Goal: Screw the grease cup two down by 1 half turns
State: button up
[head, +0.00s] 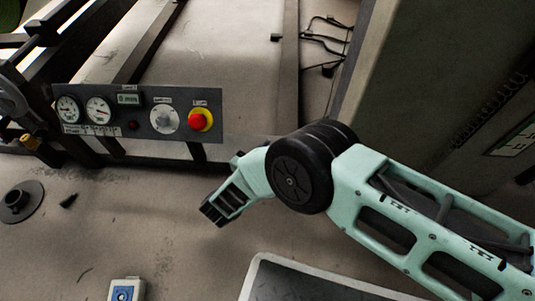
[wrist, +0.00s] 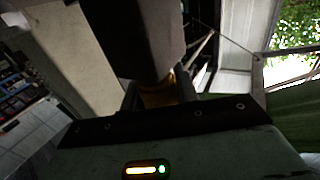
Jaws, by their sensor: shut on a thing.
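In the wrist view, my gripper (wrist: 160,88) is shut on a small brass-yellow thing, which I take to be the grease cup (wrist: 158,98). Only a narrow part of it shows between the dark fingers. A large dark block or cylinder (wrist: 138,38) stands just beyond it and hides what is behind. The picture is dim, so the cup's thread and seat cannot be made out. In the head view my arm's end is below and right of the control panel, and no grease cup can be told there.
The control panel (head: 178,128) with gauges, a grey knob (head: 164,120) and a red stop button (head: 201,119) is close to my arm. A black flanged part (head: 18,201) is at the left. A grey tray (head: 262,270) and a blue-topped box (head: 124,291) are at the bottom.

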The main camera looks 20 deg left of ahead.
jog(key=m+g+h+b, duration=0.1)
jog(key=h, duration=0.1)
jog(key=m+g+h+b, duration=0.1)
jog(key=h+b, duration=0.1)
jog(key=m+g+h+b, duration=0.1)
jog(key=m, duration=0.1)
jog(key=shift+s+d+f+h+b, duration=0.15)
jog(key=shift+d+f+h+b, duration=0.15)
jog(key=shift+h+b, duration=0.1)
jog(key=shift+s+d+r+m+g+h+b, duration=0.1)
jog(key=shift+r+m+g+h+b, duration=0.1)
jog(key=shift+m+g+h+b, duration=0.95)
jog(key=shift+r, duration=0.1)
jog(key=o, duration=1)
